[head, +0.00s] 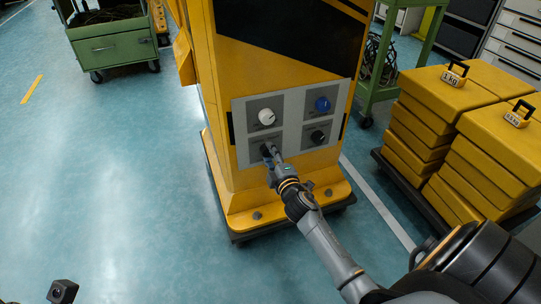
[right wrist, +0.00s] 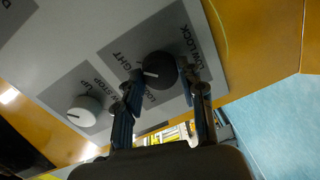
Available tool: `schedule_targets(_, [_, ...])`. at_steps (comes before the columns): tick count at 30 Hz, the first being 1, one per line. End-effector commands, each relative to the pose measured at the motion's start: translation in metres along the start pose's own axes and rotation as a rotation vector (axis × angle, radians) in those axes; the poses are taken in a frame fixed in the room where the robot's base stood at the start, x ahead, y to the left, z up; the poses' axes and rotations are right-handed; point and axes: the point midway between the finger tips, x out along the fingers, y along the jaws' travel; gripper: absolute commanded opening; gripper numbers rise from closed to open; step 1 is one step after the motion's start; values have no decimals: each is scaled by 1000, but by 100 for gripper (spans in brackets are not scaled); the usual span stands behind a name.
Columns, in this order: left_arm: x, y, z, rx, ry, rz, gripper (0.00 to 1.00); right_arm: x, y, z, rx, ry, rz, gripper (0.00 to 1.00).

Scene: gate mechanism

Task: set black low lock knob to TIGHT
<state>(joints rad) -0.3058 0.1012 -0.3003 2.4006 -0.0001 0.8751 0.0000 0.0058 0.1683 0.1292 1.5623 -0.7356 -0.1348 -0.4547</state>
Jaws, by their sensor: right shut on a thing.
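The black low lock knob (right wrist: 158,70) shows in the right wrist view, on a grey plate labelled LOW LOCK. A white mark on it points left in that view, between the TIGHT label and another partly hidden label. My right gripper (right wrist: 160,92) has a finger on each side of this knob and is shut on it. In the head view my right gripper (head: 268,152) is at the lower left plate of the panel (head: 279,108) and hides most of the knob. My left gripper is not recognisable in either view.
A white knob (head: 266,117) is above the gripper, a blue knob (head: 322,104) at upper right, another black knob (head: 318,137) to the right. The yellow cabinet (head: 243,200) carries the panel. Yellow weights (head: 425,123) stand at right.

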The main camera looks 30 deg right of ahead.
Motion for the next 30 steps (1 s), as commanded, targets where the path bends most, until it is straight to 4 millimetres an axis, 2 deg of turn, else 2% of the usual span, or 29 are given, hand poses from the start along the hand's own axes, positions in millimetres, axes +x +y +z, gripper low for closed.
schedule_targets(2, [0, 0, -1, 0, 2, -2, 62, 0, 0, 0, 3, -1, -1, 8])
schedule_targets(3, [1, 0, -1, 0, 3, -2, 62, 0, 0, 0, 3, -1, -1, 41])
schedule_targets(6, [1, 0, -2, 1, 6, -4, 62, 0, 0, 0, 2, -1, -1, 61])
schedule_targets(15, [1, -1, -2, 2, 5, -11, 62, 0, 0, 0, 1, 0, -1, 62])
schedule_targets(19, [1, -1, -2, 2, 4, -10, 62, -9, -2, 0, 0, 0, -2, 62])
schedule_targets(23, [1, -1, -2, 2, 4, -8, 62, -30, -2, 0, 0, 0, -3, 62])
schedule_targets(30, [1, -1, -2, 1, 4, -6, 62, -82, -2, 1, 2, -2, -3, 62])
